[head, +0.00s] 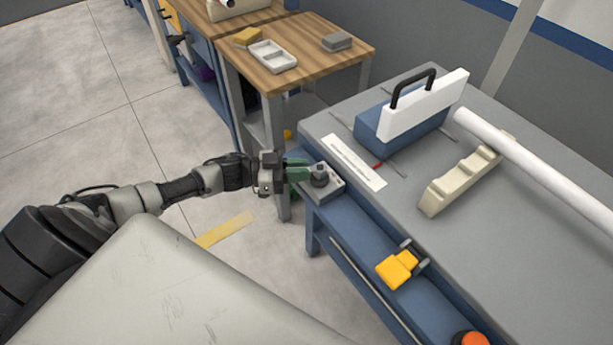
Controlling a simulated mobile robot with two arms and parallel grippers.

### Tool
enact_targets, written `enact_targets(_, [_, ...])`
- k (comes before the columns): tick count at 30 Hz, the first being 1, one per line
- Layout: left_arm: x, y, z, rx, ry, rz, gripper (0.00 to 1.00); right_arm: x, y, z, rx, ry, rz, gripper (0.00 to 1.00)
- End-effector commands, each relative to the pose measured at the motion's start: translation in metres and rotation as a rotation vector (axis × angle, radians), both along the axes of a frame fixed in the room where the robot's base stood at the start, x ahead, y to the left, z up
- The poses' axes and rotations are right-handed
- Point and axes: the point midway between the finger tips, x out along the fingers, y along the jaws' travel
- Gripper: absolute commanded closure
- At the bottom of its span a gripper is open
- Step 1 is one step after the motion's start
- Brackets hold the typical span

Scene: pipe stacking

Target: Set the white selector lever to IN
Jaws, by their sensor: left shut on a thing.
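My left gripper (306,172) reaches in from the left to the near left corner of the grey bench. Its green fingers are shut on a dark round knob (320,174), which stands on a small grey block (330,187) at the bench's edge. The fingers and knob overlap in this view, so the exact grip is partly hidden. I cannot make out a white selector lever or an IN mark. My right gripper is not in view.
The grey bench (410,250) carries a white strip (353,162) with a red pointer, a white plate (425,105) with a black handle, a cream notched rest (455,185) and a white pipe (540,160). A yellow pedal-like part (397,268) sits on the blue front. A wooden table (310,70) stands behind.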

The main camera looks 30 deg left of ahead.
Motion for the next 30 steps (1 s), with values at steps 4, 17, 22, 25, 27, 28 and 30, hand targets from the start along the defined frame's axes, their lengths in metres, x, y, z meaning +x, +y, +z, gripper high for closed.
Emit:
enact_targets(4, [0.004, 0.002, -0.003, 0.002, -0.002, -0.072, 1.0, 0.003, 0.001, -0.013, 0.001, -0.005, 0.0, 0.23])
enact_targets(17, [0.006, 0.003, 0.0, 0.0, 0.0, -0.149, 1.0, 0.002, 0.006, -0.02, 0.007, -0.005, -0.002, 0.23])
enact_targets(22, [0.006, 0.003, 0.0, 0.0, 0.0, -0.149, 1.0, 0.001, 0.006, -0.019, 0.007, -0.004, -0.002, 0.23])
enact_targets(25, [0.006, 0.003, 0.0, 0.0, 0.0, -0.149, 1.0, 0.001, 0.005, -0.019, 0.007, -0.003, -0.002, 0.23])
enact_targets(27, [0.006, 0.003, 0.0, 0.0, -0.001, -0.149, 0.73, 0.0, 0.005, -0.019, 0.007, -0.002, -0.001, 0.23])
enact_targets(28, [0.006, 0.003, 0.0, 0.0, 0.0, -0.149, 0.69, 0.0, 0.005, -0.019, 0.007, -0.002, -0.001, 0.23])
enact_targets(30, [0.006, 0.003, 0.0, 0.0, 0.0, -0.148, 0.58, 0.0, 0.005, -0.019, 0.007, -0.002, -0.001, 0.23])
